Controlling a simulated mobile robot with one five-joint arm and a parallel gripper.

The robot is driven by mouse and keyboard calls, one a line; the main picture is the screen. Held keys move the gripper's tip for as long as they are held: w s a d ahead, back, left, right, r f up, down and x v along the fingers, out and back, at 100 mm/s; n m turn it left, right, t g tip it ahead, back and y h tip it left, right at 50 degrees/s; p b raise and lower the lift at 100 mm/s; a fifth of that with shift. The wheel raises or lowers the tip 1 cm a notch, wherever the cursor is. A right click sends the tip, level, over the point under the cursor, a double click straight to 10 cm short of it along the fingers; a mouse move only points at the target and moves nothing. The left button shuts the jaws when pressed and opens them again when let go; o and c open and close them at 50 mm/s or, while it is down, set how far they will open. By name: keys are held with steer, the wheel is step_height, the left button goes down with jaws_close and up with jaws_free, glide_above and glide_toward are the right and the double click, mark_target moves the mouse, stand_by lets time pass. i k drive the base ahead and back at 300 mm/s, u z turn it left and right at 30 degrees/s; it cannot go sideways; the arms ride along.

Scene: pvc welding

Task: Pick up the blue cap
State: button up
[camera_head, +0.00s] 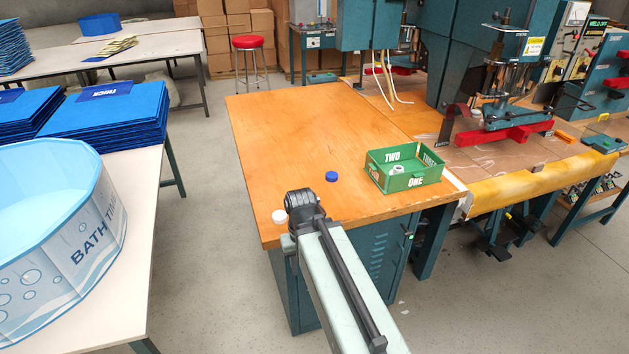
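The blue cap (331,176) is small and round and lies on the wooden tabletop (290,130), left of the green box. Nothing touches it. My arm reaches up from the bottom of the picture, and its dark end (304,206) is at the table's front edge, nearer to me and left of the blue cap, apart from it. No fingertips can be made out, so I cannot tell whether my gripper is open or shut.
A green box (391,183) marked ONE and TWO holds small white pieces. A white round cap (279,216) lies at the front left corner, beside my arm's end. The welding machine (490,90) stands at the right. The table's left half is clear.

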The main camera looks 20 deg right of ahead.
mark_target(332, 176)
steer(key=u, duration=3.9)
steer(key=k, duration=2)
steer(key=z, duration=1.15)
steer(key=i, duration=1.05)
